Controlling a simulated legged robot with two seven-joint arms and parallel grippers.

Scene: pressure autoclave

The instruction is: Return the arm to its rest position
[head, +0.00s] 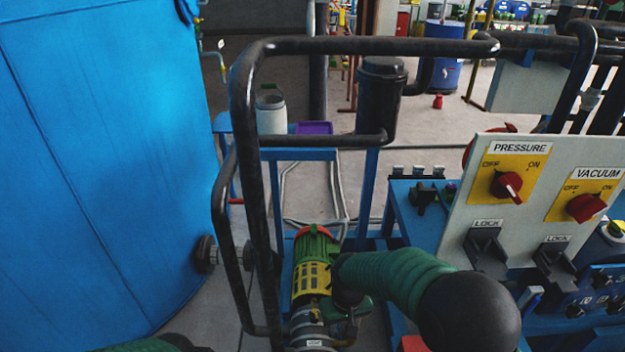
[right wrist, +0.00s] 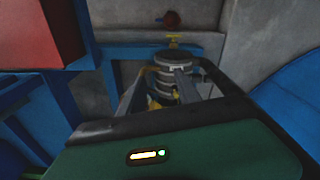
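My right arm comes in from the bottom right in the head view, with a black joint and a green forearm bent to the left. Its dark gripper (head: 347,285) is beside the green and yellow pump motor (head: 313,265); its fingers are hard to make out there. In the right wrist view the two fingers of the right gripper (right wrist: 172,85) stand apart with nothing held between them. A grey ribbed cylinder (right wrist: 172,75) shows beyond them. Only a green and dark bit of my left arm shows at the bottom left of the head view; its gripper is out of sight.
A black tubular rail (head: 243,130) stands close in front. A control panel (head: 480,207) with PRESSURE and VACUUM knobs is at the right. A big blue tank (head: 100,150) fills the left. A red block (right wrist: 40,35) is at the wrist view's upper left.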

